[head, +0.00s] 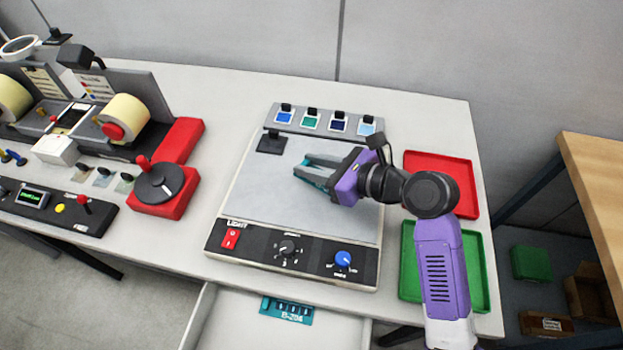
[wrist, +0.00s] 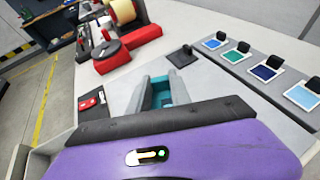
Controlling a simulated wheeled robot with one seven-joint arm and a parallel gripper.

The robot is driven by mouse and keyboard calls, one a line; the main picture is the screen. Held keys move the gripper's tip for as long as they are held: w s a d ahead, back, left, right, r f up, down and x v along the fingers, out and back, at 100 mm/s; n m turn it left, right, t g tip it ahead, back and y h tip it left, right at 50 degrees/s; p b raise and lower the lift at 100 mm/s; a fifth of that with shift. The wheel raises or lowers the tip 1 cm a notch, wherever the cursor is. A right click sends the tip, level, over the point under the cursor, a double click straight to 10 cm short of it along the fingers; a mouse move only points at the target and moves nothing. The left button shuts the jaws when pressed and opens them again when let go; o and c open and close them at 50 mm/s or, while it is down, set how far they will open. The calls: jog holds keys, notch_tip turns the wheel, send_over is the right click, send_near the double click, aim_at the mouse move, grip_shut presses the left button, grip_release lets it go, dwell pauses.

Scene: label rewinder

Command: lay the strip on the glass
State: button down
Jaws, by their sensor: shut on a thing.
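The glass (head: 255,195) is the pale grey top of the light box in the middle of the table. It also shows in the wrist view (wrist: 122,88). In the wrist view the fingers (wrist: 160,88) reach away over the glass. Whether the strip touches the glass cannot be told.
A small black block (head: 270,142) stands at the glass's back left. Colour cards with black knobs (head: 311,120) line the back edge. Red (head: 465,180) and green (head: 484,275) trays lie right. The rewinder (head: 125,118) stands left. An open drawer (head: 228,315) is in front.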

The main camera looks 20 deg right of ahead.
aim_at(313, 190)
jog(key=shift+f, duration=2.6)
jog(key=shift+f, duration=0.1)
jog(key=c, duration=1.2)
grip_release()
jog(key=shift+s, duration=0.15)
jog(key=v, duration=1.2)
jog(key=shift+b, duration=0.4)
